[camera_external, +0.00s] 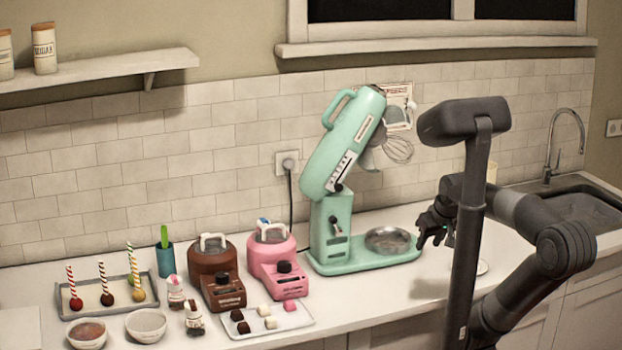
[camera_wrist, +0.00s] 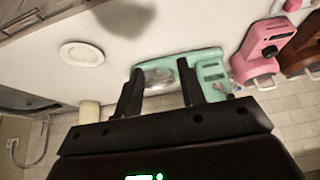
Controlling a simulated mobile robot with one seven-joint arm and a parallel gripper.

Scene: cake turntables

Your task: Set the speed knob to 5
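The mint-green stand mixer (camera_external: 345,140) stands on the counter with its head tilted up. A white scale strip with marks runs along the head's side, and a small black knob (camera_external: 338,187) sits at its lower end; the numbers are too small to read. A dark lever (camera_external: 336,229) is on the mixer's column. My gripper (camera_external: 432,235) is at the right end of the mixer's base, near the metal bowl (camera_external: 388,240), apart from the knob. In the wrist view, the fingers (camera_wrist: 157,72) are spread and empty before the mixer base (camera_wrist: 212,72); the black knob cannot be made out there.
Pink (camera_external: 271,256) and brown (camera_external: 213,263) melting pots with black knobs stand left of the mixer. A tray of sweets (camera_external: 290,322) lies in front. A white plate (camera_wrist: 82,54) lies on the counter. A sink (camera_external: 575,205) is at the right.

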